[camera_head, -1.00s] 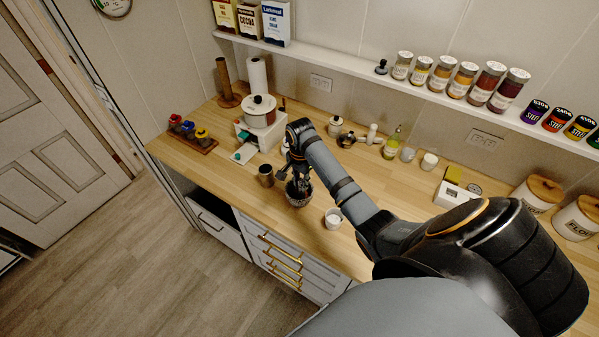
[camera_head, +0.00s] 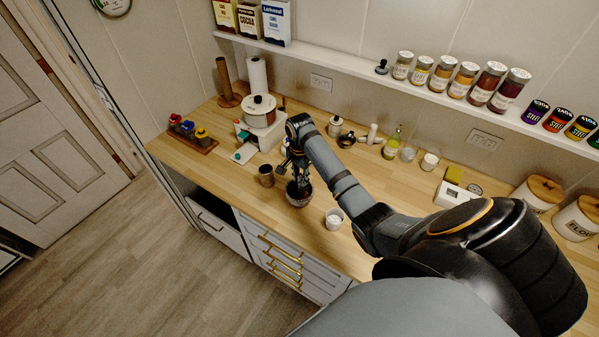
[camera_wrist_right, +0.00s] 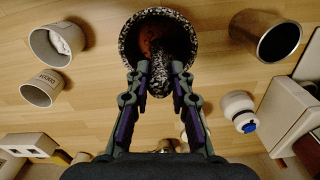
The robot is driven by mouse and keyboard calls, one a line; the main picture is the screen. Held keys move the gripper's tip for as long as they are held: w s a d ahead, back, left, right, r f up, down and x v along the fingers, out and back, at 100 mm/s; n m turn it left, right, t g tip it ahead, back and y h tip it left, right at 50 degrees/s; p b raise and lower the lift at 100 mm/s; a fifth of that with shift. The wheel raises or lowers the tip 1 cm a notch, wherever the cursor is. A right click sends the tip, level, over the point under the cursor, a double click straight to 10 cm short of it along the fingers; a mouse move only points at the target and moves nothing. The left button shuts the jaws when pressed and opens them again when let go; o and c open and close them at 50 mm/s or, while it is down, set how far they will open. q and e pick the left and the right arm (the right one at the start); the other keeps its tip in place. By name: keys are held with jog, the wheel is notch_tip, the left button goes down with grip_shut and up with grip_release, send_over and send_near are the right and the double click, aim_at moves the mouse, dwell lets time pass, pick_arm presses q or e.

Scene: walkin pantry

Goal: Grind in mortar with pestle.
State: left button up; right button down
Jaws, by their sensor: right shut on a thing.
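The mortar (camera_head: 298,199) is a dark speckled bowl on the wooden counter; in the right wrist view its rim (camera_wrist_right: 128,42) shows at the top middle, with something reddish-brown inside. The pestle (camera_wrist_right: 160,72) has the same black and white speckle and reaches into the bowl, its lower end hard to make out. My right gripper (camera_wrist_right: 159,84) is shut on the pestle, just over the mortar's near rim. In the head view my right gripper (camera_head: 299,177) is right above the mortar. My left gripper is not in view.
A metal cup (camera_head: 266,175) stands close to the left of the mortar and a white cup (camera_head: 334,218) to its right. A white grinder-like appliance (camera_head: 262,132) and several small jars stand behind. Spice jars line the wall shelf (camera_head: 400,90). The front counter edge is near.

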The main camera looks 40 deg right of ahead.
jog(key=shift+w, duration=0.1)
jog(key=shift+a, duration=0.3)
jog(key=shift+w+a, duration=0.1)
jog(key=shift+a+f, duration=0.1)
jog(key=shift+a, duration=0.2)
jog(key=shift+a, duration=0.1)
jog(key=shift+s+a, duration=0.15)
jog(key=shift+s, duration=0.7)
